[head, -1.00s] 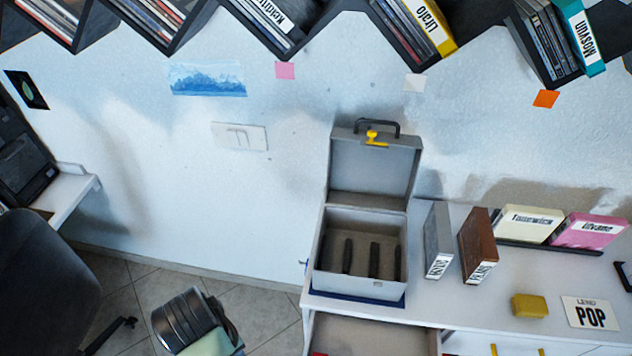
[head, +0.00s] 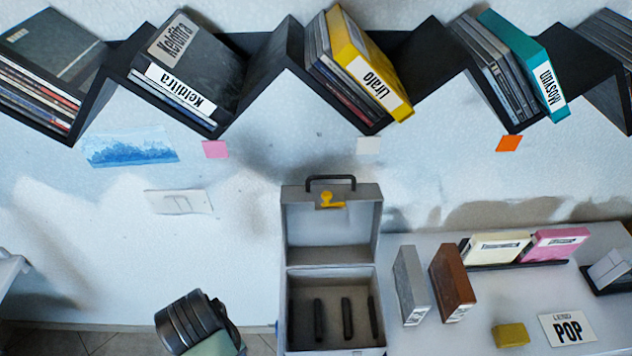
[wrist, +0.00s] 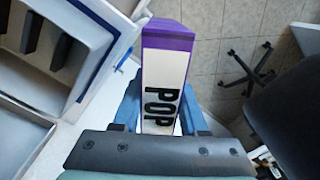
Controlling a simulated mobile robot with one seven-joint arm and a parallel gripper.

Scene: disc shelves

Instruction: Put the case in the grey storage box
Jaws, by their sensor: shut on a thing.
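Part of the box (wrist: 98,38) shows at the upper left of the wrist view. The case is held outside the box, apart from it, over the floor. The head view does not show the case or the fingertips.
Grey (head: 411,285) and brown (head: 453,283) cases stand right of the box. A zigzag shelf (head: 270,75) of cases hangs above. A dark chair (wrist: 290,100) is at right in the wrist view.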

